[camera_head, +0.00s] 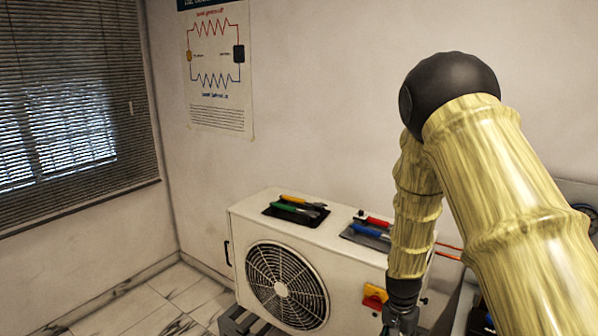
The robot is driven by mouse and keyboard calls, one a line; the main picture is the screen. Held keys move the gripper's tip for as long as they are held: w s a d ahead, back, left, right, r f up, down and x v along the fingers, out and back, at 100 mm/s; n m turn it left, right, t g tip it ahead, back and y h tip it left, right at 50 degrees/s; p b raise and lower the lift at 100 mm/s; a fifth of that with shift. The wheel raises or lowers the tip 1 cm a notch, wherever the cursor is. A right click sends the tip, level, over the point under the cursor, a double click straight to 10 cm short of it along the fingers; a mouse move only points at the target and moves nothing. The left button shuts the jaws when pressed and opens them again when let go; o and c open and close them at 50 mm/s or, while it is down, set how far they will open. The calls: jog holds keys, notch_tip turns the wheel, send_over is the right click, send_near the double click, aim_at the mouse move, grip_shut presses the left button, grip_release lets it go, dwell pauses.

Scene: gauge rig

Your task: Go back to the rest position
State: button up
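My gripper (400,319) hangs at the bottom edge of the head view, at the end of my arm, which comes in from the right and bends down at a dark elbow. The gripper appears in front of the right end of a white fan unit (345,258). Its fingertips are small and partly cut off by the frame, so I cannot tell whether it is open or shut, or whether it touches anything. My arm hides part of the unit's right side.
On the unit's top, a dark mat (270,213) bears green- and yellow-handled tools, and a grey mat (350,236) bears red- and blue-handled tools. A yellow-and-red switch (375,296) is on its front. A blind-covered window (70,110) is left. Floor (150,310) shows clear lower left.

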jog(key=s+f+n+b, duration=0.3)
jog(key=s+f+n, duration=0.1)
jog(key=s+f, duration=1.4)
jog(key=s+a+f+n+b, duration=0.1)
jog(key=s+f, duration=0.2)
jog(key=s, duration=0.3)
jog(key=s+a+f+n+b, duration=0.1)
jog(key=s+f+n, duration=0.1)
jog(key=s, duration=0.4)
jog(key=s+a+f+n+y+b, duration=0.1)
jog(key=s+f, duration=0.3)
jog(key=s, duration=0.2)
jog(key=shift+s+a+f+n+b, duration=0.15)
jog(key=shift+s+a+n+b, duration=0.15)
jog(key=shift+s+a+b, duration=0.1)
jog(key=shift+d, duration=0.1)
